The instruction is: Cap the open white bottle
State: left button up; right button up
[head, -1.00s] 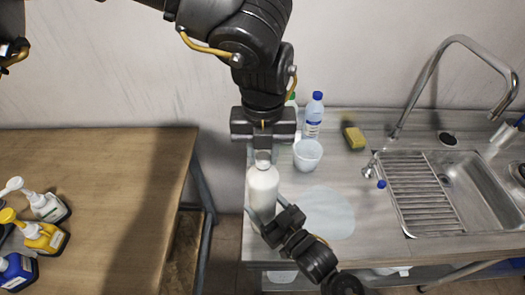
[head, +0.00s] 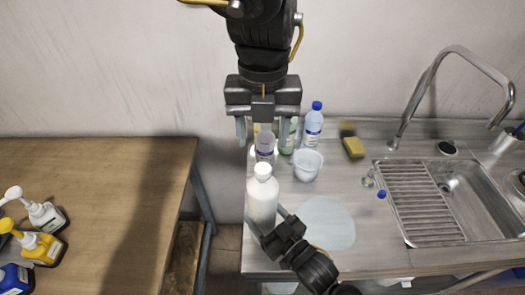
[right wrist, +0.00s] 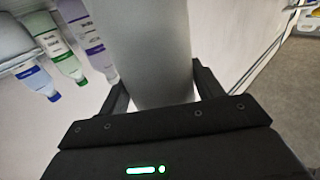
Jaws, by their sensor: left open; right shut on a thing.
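The white bottle (head: 262,203) stands upright near the left end of the steel counter. A white cap (head: 262,170) sits on its neck; I cannot tell how tightly. My left gripper (head: 267,130) is above the bottle, open and empty, fingers pointing down and clear of the cap. My right gripper (head: 267,222) is shut on the bottle's body from the front right. In the right wrist view the bottle (right wrist: 147,50) shows as a pale cylinder between the fingers; its top is out of view there.
A sponge (head: 353,147), a small blue item (head: 382,194) and the sink (head: 465,190) lie right. Pump bottles stand on the wooden table (head: 110,200).

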pick_arm(q)
jog(key=shift+r, duration=1.95)
pick_arm(e)
jog(key=o, duration=2)
jog(key=shift+c, duration=0.2)
pick_arm(q)
jog(key=shift+f+b, duration=1.7)
jog(key=shift+f, duration=0.05)
pick_arm(e)
jog(key=v, duration=1)
jog(key=shift+s+d, duration=0.25)
jog(key=shift+s, duration=0.05)
